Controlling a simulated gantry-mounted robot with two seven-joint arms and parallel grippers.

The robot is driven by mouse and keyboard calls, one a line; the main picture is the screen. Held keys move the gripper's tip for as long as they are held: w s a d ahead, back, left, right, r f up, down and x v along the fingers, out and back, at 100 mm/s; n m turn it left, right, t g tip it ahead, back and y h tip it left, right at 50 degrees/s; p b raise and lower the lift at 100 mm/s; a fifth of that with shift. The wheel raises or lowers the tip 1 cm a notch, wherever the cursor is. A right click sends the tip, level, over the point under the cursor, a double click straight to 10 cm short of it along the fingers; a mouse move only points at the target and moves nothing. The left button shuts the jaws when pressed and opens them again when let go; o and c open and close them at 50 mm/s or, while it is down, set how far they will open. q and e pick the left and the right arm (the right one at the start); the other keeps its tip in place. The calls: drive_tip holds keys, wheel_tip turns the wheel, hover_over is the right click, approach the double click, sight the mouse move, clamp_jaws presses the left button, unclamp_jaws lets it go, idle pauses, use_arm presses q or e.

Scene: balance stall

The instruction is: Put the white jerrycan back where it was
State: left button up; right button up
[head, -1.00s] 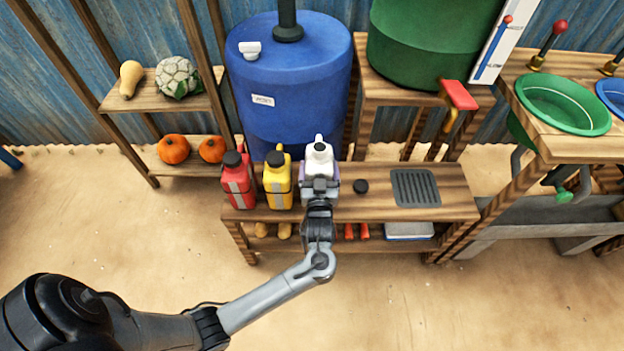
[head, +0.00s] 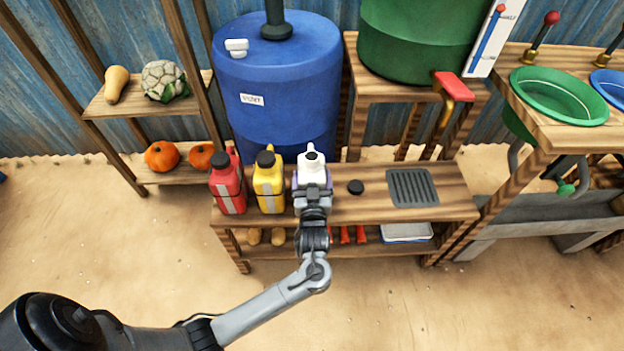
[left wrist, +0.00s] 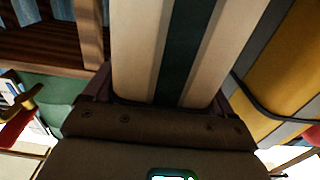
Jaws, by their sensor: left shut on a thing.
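The white jerrycan (head: 311,167) is upright at the bench, just right of the yellow jerrycan (head: 269,183), with a dark opening showing at its top. My left gripper (head: 314,190) is shut on it from the front. In the left wrist view the jerrycan's pale side with a dark stripe (left wrist: 173,50) fills the top middle, between my fingers. Its base is hidden behind my gripper, so I cannot tell whether it touches the bench top. My right gripper is not in view.
The red jerrycan (head: 227,187) stands left of the yellow one. A black cap (head: 355,187) and a dark grate (head: 412,188) are on the bench (head: 455,205) to the right. The blue barrel (head: 280,90) is behind. The bench top around the cap is clear.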

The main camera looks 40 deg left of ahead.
use_arm(q)
drive_tip(key=o, duration=1.7)
drive_tip(key=shift+f, duration=0.1)
drive_tip(key=shift+o, duration=0.7)
drive_tip(key=shift+a, duration=0.1)
